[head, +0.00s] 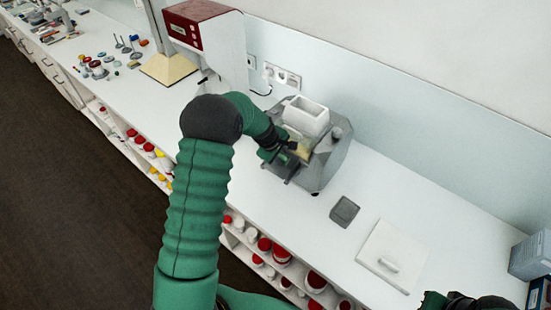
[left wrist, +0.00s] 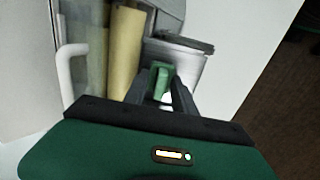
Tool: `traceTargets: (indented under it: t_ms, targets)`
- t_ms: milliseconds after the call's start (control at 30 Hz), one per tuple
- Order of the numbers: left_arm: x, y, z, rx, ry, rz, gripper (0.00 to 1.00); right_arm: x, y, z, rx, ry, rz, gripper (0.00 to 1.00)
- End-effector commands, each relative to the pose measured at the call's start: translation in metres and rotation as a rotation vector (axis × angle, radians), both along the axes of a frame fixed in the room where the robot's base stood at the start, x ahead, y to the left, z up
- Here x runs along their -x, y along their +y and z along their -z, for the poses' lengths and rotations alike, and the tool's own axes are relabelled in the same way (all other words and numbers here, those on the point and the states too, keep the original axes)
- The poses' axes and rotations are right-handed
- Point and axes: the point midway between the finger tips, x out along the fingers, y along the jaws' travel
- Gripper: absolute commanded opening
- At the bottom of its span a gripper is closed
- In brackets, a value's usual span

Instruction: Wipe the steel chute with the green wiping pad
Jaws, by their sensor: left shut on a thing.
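The mill (head: 335,150) is a grey machine with a white hopper, standing against the wall on the white counter. Its steel chute (left wrist: 190,70) is a pale metal surface beside a cream roller in the left wrist view. My left gripper (head: 288,158) is at the near side of the mill, over the chute. In the left wrist view its fingers (left wrist: 162,92) are shut on the green wiping pad (left wrist: 160,75). The pad is at the chute; whether it touches is unclear. In the head view the gripper and arm mostly hide pad and chute. My right gripper's fingers are not visible.
A dark grey square piece (head: 344,211) and a white panel with a handle (head: 393,255) lie on the counter (head: 445,220) right of the mill. A red-and-white machine (head: 212,45) stands left. Shelves below hold red-and-white containers. Grey boxes (head: 532,257) stand far right.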

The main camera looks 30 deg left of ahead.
Motion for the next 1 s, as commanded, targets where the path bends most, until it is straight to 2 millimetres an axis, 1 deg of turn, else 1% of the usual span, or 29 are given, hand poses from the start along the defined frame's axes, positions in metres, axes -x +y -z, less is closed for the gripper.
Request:
traceTargets:
  t_ms: [100,167,400,567,667,800,900,1000]
  targets:
    - [0.0,-0.001,0.003,0.003,0.0,0.001,0.0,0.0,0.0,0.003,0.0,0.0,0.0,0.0]
    - [0.006,0.0,0.008,0.005,0.001,0.001,0.0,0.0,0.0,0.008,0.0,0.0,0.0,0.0]
    - [0.034,0.002,0.02,0.005,0.003,0.0,0.0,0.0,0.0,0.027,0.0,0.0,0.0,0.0]
    - [0.041,0.003,0.02,0.004,0.003,0.001,0.0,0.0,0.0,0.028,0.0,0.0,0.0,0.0]
    - [0.036,0.002,0.014,0.004,0.003,0.003,0.0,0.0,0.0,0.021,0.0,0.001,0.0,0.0]
    - [0.02,0.001,0.004,0.003,0.002,0.003,0.0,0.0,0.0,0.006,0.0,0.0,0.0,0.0]
    - [0.009,0.0,-0.001,0.002,0.001,0.004,0.0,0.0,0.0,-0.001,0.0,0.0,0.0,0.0]
    - [0.003,0.0,-0.003,0.002,0.001,0.002,0.0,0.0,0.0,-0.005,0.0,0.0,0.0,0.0]
